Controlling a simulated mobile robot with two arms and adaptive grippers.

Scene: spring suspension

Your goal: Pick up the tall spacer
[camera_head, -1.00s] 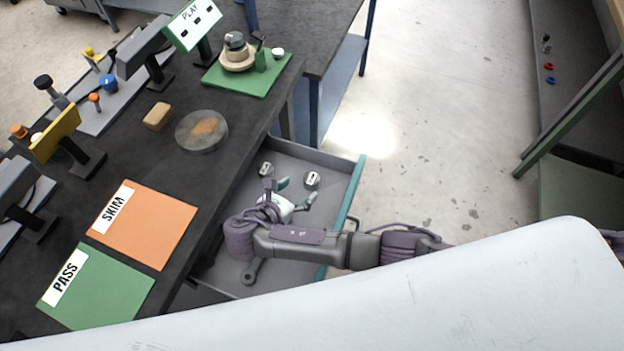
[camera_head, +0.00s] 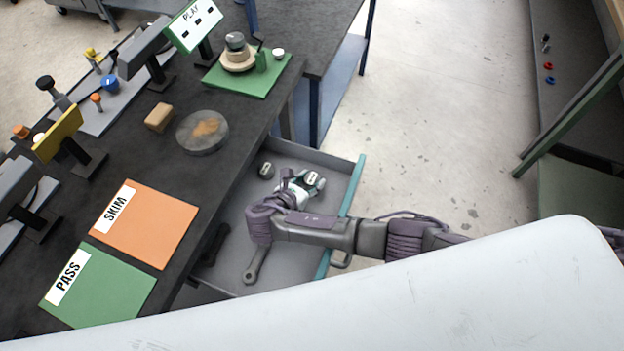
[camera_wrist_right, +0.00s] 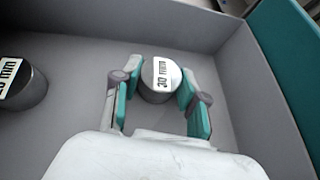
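A metal cylindrical spacer with a white label reading "30 mm" (camera_wrist_right: 160,84) stands in the open drawer (camera_head: 341,208). It also shows in the head view (camera_head: 314,179). My right gripper (camera_wrist_right: 160,82) is open, with its teal-padded fingers on either side of this spacer. Whether the pads touch it I cannot tell. In the head view my right gripper (camera_head: 304,183) is low in the drawer. A second labelled metal spacer (camera_wrist_right: 22,88) stands to the left, its first digit partly cut off; it also shows in the head view (camera_head: 266,171). My left gripper is out of view.
A wrench (camera_head: 256,264) lies in the drawer's near part. The dark workbench (camera_head: 160,205) beside it holds an orange SKIM mat (camera_head: 160,235), a green PASS mat (camera_head: 110,290) and a round clear dish (camera_head: 203,132).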

